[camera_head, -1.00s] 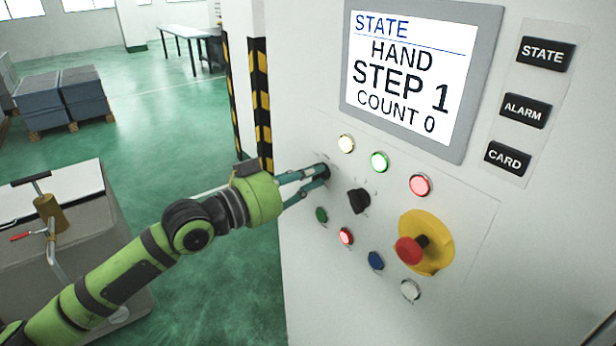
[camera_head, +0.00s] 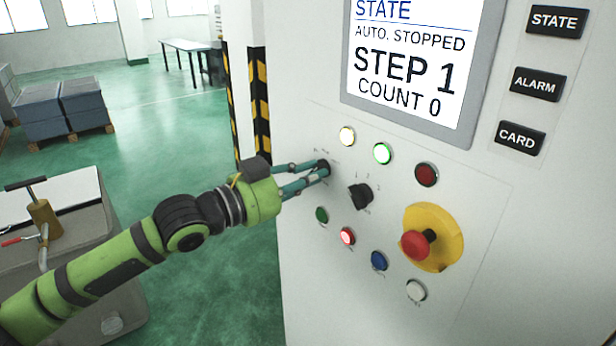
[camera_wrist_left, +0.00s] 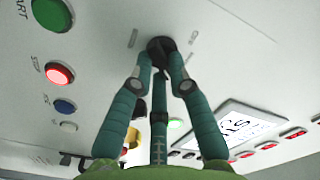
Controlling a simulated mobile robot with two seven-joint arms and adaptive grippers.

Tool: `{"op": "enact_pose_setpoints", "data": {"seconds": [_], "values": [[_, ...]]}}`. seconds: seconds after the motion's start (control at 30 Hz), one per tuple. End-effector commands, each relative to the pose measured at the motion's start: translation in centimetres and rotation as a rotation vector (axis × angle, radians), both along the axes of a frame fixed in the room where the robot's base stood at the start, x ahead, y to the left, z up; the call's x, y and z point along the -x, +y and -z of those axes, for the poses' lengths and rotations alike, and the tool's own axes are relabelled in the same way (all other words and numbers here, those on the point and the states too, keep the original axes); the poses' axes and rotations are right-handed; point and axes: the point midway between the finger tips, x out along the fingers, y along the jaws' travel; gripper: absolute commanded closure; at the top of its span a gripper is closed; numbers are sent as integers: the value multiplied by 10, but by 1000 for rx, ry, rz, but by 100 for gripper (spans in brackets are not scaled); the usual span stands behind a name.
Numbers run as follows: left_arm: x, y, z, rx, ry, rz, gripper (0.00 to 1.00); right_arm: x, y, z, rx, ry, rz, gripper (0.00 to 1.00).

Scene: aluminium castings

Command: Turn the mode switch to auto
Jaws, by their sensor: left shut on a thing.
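The mode switch (camera_head: 323,166) is a small black knob at the upper left of the control panel, mostly covered by my fingers. It also shows in the left wrist view (camera_wrist_left: 160,44), between the fingertips. My left gripper (camera_head: 319,171) is shut on this knob, its teal fingers reaching in from the left. The screen (camera_head: 412,70) reads "AUTO. STOPPED", "STEP 1" and "COUNT 0". My right gripper is in neither view.
A second black knob (camera_head: 359,196) sits just right of my fingers. Lit lamps, push buttons and a red emergency stop (camera_head: 416,245) on a yellow plate surround it. A striped post (camera_head: 259,105) stands behind my gripper. A grey cart (camera_head: 75,232) is at the left.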

Motion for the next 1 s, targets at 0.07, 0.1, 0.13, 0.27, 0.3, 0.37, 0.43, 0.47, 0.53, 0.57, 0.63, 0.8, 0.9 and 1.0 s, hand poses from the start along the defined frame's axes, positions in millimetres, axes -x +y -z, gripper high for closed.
{"op": "enact_pose_setpoints", "data": {"seconds": [0.07, 0.1, 0.13, 0.27, 0.3, 0.37, 0.43, 0.47, 0.53, 0.57, 0.63, 0.8, 0.9, 1.0], "values": [[0, 0, 0, -23, -32, 0, 100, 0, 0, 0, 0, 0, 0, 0], [0, 0, 0, -31, -44, 1, 100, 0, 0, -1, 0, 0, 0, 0], [0, 0, 0, -37, -52, 1, 100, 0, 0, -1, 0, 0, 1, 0], [0, 0, 0, -59, -81, 0, 100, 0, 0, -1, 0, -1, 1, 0], [0, 0, 0, -62, -86, 0, 100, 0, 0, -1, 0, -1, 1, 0], [0, 0, 1, -66, -91, 0, 100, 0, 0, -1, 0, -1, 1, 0], [0, 0, 1, -70, -95, 1, 100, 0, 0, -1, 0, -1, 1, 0], [0, 0, 1, -70, -96, 1, 100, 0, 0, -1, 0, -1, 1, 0], [0, 0, 1, -71, -98, 0, 100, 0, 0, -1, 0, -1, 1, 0], [0, 0, 1, -71, -98, 0, 100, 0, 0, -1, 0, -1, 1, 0], [0, 0, 1, -71, -98, 0, 100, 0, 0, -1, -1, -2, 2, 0], [0, 0, 1, -71, -97, 0, 78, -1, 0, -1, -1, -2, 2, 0], [0, 0, 1, -71, -97, 0, 57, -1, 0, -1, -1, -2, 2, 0], [0, 0, 1, -70, -96, 0, 57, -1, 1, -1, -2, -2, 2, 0]]}}
